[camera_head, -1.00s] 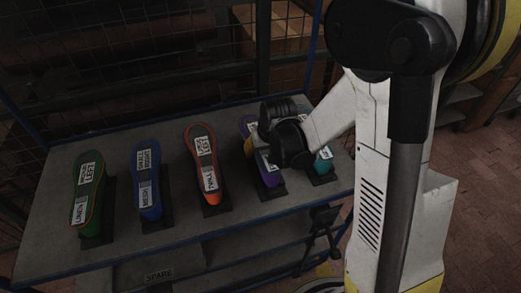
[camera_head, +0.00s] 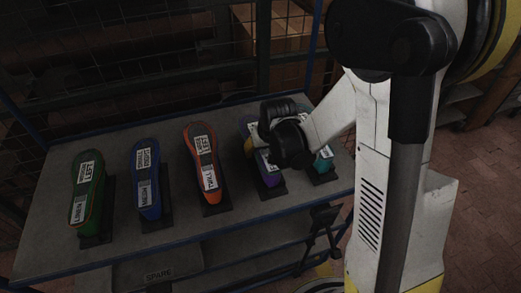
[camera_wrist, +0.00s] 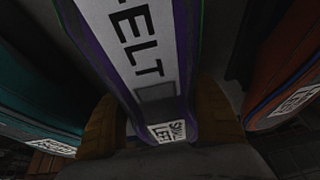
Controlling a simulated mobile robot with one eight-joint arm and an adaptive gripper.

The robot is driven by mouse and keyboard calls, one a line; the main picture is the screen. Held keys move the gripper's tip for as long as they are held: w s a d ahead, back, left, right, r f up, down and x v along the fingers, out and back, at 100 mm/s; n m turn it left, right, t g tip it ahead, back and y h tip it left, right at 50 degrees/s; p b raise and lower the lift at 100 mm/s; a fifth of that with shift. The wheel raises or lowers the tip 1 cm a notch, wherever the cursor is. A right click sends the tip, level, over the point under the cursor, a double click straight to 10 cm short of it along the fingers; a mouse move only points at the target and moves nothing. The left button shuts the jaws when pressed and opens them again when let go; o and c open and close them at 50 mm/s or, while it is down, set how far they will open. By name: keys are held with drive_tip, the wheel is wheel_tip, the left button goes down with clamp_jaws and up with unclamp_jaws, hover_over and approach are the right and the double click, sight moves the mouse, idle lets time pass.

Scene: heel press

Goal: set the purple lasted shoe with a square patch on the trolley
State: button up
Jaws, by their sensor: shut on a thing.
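The purple lasted shoe (camera_head: 269,178) stands on a dark support on the rack shelf, fourth from the left. In the wrist view the purple shoe (camera_wrist: 187,75) fills the middle, with a white label ending in "ELT", a dark grey square patch (camera_wrist: 155,92) and a small "LEFT" label. My gripper (camera_wrist: 163,125) has its yellow-brown fingers on either side of this shoe and is shut on it. In the head view my gripper (camera_head: 273,148) is over the shoe and hides its middle. The trolley cannot be made out for certain.
Orange (camera_head: 203,160), blue (camera_head: 147,182) and green (camera_head: 88,195) shoes stand to the left on the shelf (camera_head: 60,235). A teal shoe (camera_head: 322,162) stands close on the right, partly behind my arm. Wire mesh is behind; brick floor is open at the right.

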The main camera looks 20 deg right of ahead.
drive_tip(key=shift+f, duration=0.3)
drive_tip(key=o, duration=1.6)
drive_tip(key=v, duration=1.2)
drive_tip(key=s+b, duration=0.3)
drive_tip(key=s, duration=0.2)
drive_tip(key=s+f+t+b, duration=0.1)
drive_tip(key=s+b, duration=0.2)
drive_tip(key=s, duration=0.2)
drive_tip(key=s+t+b, duration=0.1)
drive_tip(key=s+b, duration=0.2)
drive_tip(key=s, duration=0.2)
drive_tip(key=shift+s+a+f, duration=0.1)
drive_tip(key=shift+a+f, duration=0.1)
drive_tip(key=shift+f, duration=0.15)
